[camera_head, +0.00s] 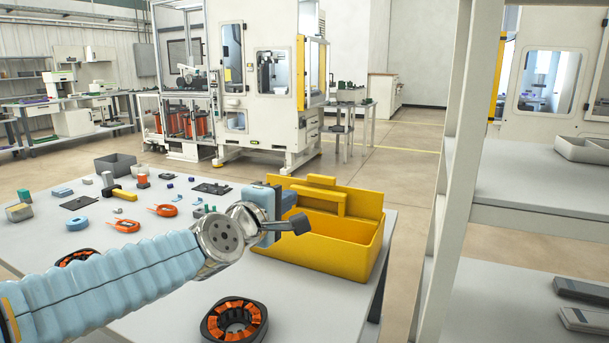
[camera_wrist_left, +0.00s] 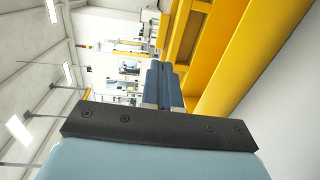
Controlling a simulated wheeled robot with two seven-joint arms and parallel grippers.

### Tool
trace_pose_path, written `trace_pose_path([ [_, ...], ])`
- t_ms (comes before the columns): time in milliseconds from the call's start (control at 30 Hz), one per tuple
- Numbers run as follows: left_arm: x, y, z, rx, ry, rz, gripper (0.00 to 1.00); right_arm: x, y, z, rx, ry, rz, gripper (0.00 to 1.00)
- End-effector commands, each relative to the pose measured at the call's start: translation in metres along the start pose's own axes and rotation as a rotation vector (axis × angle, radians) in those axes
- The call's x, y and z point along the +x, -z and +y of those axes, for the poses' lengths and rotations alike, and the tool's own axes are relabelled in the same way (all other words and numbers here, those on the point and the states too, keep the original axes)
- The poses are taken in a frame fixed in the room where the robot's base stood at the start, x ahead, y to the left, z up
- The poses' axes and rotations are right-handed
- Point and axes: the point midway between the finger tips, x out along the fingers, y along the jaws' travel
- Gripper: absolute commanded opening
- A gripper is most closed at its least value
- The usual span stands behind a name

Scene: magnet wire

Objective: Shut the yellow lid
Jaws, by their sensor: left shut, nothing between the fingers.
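The yellow box (camera_head: 340,257) stands on the table near its right edge. Its yellow lid (camera_head: 365,202) is raised, standing up at the back of the box, with a handle bar on it. My left gripper (camera_head: 290,200) is at the left side of the box, close to the lid's left end. In that view the yellow box and lid (camera_wrist_left: 235,50) fill the right side, beside the fingers. I cannot tell whether the fingers touch the lid. My right gripper is not in view.
A stator ring with orange coils (camera_head: 234,320) lies at the table's front. Several small parts, orange coils (camera_head: 124,225) and a grey bin (camera_head: 115,163) lie on the left of the table (camera_head: 305,310). A shelf post (camera_head: 455,170) stands right of the box.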

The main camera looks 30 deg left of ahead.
Motion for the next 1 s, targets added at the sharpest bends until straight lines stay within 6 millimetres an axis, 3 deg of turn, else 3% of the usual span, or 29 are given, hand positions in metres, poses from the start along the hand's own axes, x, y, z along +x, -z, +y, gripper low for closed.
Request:
trace_pose_path([
  [167,0.023,-0.001,-0.001,0.0,0.004,-0.002,0.0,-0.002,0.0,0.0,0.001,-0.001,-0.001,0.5],
  [600,0.112,0.0,0.001,0.001,0.002,-0.001,0.0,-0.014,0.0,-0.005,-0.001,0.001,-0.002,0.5],
  [800,0.133,0.0,0.0,0.0,0.002,-0.001,0.0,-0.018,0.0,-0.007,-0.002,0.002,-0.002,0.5],
  [1000,0.137,0.0,0.0,0.001,0.0,-0.001,0.0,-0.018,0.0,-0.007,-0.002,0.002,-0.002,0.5],
])
